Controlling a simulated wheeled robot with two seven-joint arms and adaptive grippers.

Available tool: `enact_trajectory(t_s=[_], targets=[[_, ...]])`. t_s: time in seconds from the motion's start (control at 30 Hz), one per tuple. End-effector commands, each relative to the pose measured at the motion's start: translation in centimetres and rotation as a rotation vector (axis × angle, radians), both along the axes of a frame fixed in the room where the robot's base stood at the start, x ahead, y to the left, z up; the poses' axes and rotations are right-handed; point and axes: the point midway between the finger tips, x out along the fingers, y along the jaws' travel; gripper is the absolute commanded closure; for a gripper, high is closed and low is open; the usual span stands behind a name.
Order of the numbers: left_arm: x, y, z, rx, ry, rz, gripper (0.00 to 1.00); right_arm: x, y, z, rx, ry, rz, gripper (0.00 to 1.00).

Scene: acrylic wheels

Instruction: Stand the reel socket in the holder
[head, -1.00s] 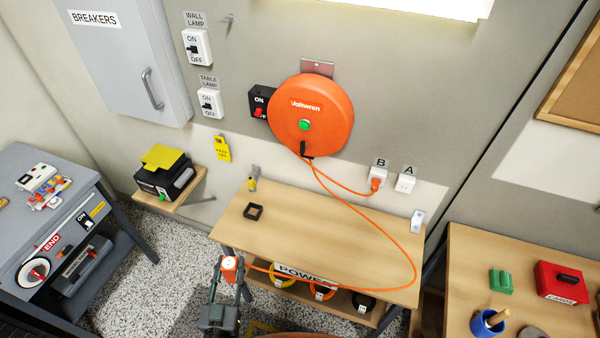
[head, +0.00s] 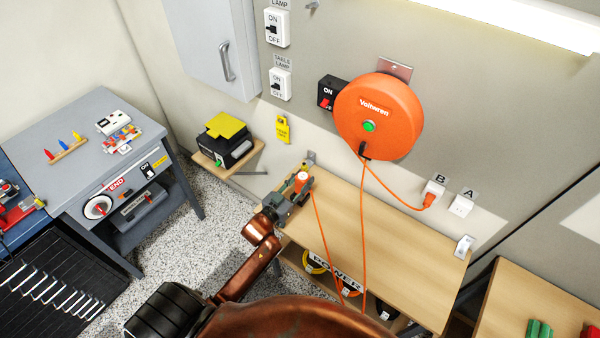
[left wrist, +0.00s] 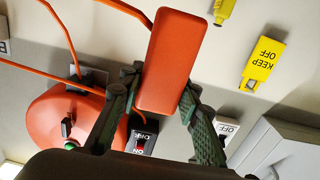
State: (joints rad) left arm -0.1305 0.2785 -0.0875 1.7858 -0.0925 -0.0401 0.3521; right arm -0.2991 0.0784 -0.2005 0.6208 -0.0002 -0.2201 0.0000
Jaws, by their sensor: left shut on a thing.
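The reel socket (head: 303,180) is an orange block with a white face on its end, on an orange cord. My left gripper (head: 292,194) is shut on it, over the left end of the wooden bench (head: 395,228). In the left wrist view the reel socket (left wrist: 170,60) shows as a long orange block between the two green fingers of my left gripper (left wrist: 157,85). The holder, a small black square frame seen earlier on the bench's left part, does not show now; my gripper and arm cover that area. My right gripper is not in view.
The orange cord reel (head: 378,117) hangs on the wall behind the bench. Its cord drops across the bench and its plug is in outlet B (head: 434,192). A small shelf with a black and yellow box (head: 228,138) is left of the bench.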

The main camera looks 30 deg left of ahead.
Motion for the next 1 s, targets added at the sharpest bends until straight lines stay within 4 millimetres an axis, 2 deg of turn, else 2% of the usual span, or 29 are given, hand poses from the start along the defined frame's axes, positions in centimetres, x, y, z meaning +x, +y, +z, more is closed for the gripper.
enact_trajectory(t_s=[0.1,0.2,0.57,0.77,1.0], targets=[[1.2,1.5,0.6,-0.002,-0.007,0.008,0.97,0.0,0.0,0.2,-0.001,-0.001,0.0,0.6],[1.5,1.9,0.7,-0.004,-0.009,0.011,0.97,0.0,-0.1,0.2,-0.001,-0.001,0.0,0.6],[1.4,1.9,0.7,-0.005,-0.008,0.012,0.97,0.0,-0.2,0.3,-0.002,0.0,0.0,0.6],[1.3,1.9,1.0,-0.006,-0.007,0.013,0.97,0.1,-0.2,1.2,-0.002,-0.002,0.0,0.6],[1.3,1.9,-1.5,-0.004,-0.006,0.013,0.97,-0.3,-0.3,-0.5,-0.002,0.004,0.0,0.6]])
